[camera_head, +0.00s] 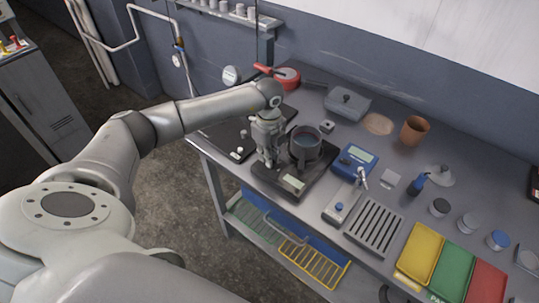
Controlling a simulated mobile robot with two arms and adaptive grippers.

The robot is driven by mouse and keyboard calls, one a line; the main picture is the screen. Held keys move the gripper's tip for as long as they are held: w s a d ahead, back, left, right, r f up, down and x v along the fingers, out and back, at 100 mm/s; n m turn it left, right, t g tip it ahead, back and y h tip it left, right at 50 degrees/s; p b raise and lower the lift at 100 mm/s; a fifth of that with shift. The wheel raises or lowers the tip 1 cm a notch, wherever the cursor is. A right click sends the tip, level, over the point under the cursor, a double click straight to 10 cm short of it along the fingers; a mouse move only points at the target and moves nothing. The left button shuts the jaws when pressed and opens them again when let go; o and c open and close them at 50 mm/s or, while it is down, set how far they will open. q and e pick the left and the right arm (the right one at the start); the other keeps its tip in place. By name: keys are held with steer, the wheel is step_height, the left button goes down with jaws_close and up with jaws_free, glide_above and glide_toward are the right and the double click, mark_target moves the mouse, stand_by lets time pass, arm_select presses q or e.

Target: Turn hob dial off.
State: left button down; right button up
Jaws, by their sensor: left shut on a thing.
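The black hob (310,181) sits near the front edge of the steel table, with a small light display on its front. A dark round pan (305,146) stands on it. My left gripper (268,162) reaches down at the hob's left side, left of the pan. Its fingers are shut on the hob dial, which they hide; its setting cannot be read. My right gripper is not in view.
Left of the hob lies a flat black unit (228,135) with small knobs. A blue meter (355,159) stands close on the right. A red pan (287,77) and a grey lidded box (347,102) are behind. Coloured trays (420,252) lie front right.

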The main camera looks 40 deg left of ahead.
arm_select(q)
steer(key=shift+r+n, duration=0.1)
steer(key=shift+n, duration=0.7)
steer(key=c, duration=1.5)
jaws_free()
steer(key=shift+c, duration=0.2)
step_height(320, 180, up, 12)
